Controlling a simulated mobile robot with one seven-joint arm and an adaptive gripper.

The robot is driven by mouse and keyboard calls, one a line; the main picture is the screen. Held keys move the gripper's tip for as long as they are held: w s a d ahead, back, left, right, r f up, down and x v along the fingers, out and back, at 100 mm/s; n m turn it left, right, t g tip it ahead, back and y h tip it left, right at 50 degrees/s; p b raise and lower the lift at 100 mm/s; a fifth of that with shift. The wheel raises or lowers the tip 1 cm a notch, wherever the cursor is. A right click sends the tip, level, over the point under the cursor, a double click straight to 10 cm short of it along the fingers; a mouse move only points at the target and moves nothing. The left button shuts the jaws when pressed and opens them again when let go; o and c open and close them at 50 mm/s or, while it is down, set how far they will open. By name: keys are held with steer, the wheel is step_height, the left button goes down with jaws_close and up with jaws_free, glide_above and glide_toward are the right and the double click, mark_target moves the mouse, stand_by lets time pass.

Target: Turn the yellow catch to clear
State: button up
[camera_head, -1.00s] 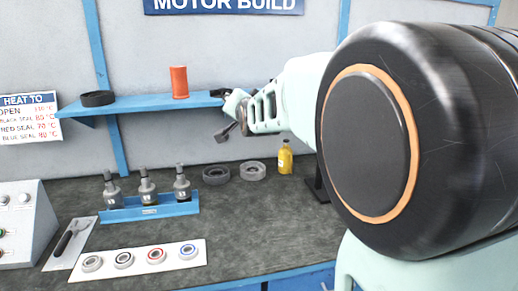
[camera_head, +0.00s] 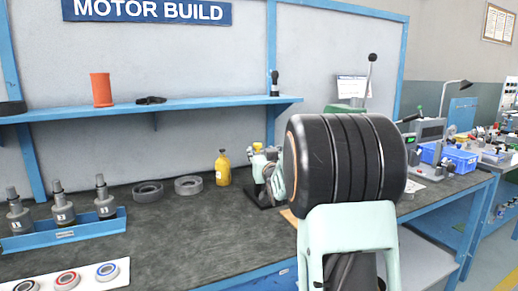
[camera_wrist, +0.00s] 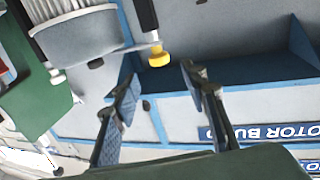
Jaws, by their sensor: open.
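The yellow catch (camera_wrist: 158,56) shows in the wrist view as a small round yellow piece at the end of a grey arm, beside a black rod. My gripper (camera_wrist: 160,80) is open, with one finger on each side of the picture's middle and nothing between them. The yellow piece appears just beyond the fingertips, roughly in line with the gap; I see no contact. In the head view my gripper is hidden behind my own arm. The catch cannot be made out there.
In the wrist view, a grey round housing with white fins (camera_wrist: 75,35) is beside the catch, with a green surface (camera_wrist: 35,95) at left. In the head view, a yellow bottle (camera_head: 223,168), grey rings (camera_head: 188,185) and a blue rack (camera_head: 65,233) stand on the dark bench (camera_head: 170,230).

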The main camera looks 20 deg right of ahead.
mark_target(258, 146)
steer(key=x, duration=0.8)
steer(key=shift+w+d, duration=0.1)
steer(key=shift+w, duration=0.3)
jaws_close()
